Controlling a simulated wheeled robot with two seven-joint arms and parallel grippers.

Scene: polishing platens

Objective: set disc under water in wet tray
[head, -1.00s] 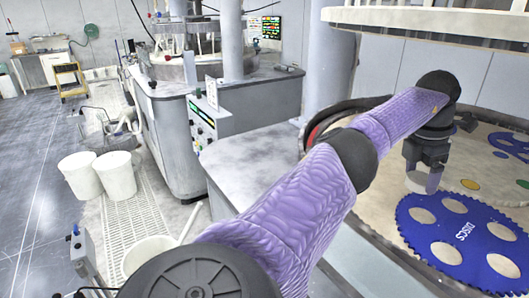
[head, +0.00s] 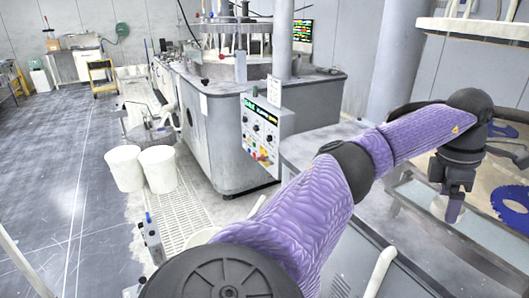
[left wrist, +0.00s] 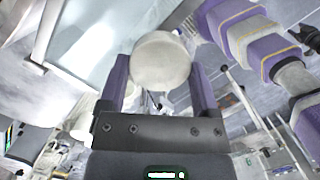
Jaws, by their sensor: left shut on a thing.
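My left gripper (head: 449,207) is shut on a pale round disc. In the left wrist view the disc (left wrist: 161,61) shows between the two purple fingers of the left gripper (left wrist: 160,80). In the head view, the gripper points down over a long shallow tray with a grey-blue inside (head: 490,233), which looks like the wet tray. The disc seems to be above it. I cannot tell whether it touches the water. My right gripper is not in view.
A blue toothed carrier (head: 512,203) lies on the platen to the right of the gripper. A pale round plate (head: 475,27) hangs above. A grey machine with a control panel (head: 262,128) stands to the left. Two white buckets (head: 125,168) stand on the floor.

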